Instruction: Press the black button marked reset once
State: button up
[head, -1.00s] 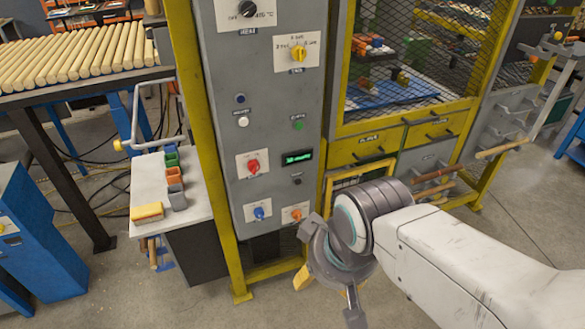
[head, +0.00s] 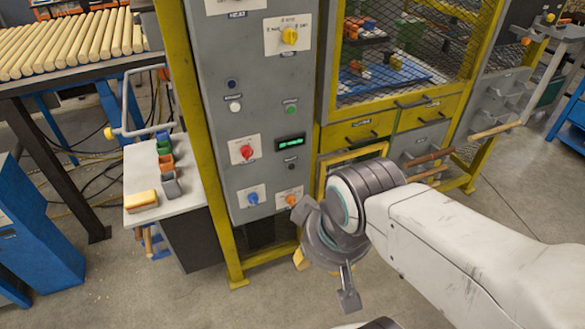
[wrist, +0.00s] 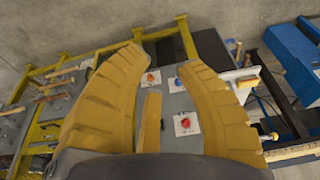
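A small black button (head: 291,166) sits on the grey control panel (head: 262,190), just below the green-lit display (head: 290,143). The lettering by it is too small to read. My gripper (head: 325,252) is in front of the panel's lower right, below and right of the button, apart from it. I cannot make out the black button there.
Near the button are a red knob (head: 246,152), a blue knob (head: 253,198) and an orange knob (head: 290,199). A green button (head: 291,109) and white button (head: 235,107) are above. A side table (head: 185,210) with small bins stands left. Wooden handles stick out on the right.

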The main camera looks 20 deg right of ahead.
grip_shut()
jog(key=c, duration=0.5)
grip_release()
dwell(0.4)
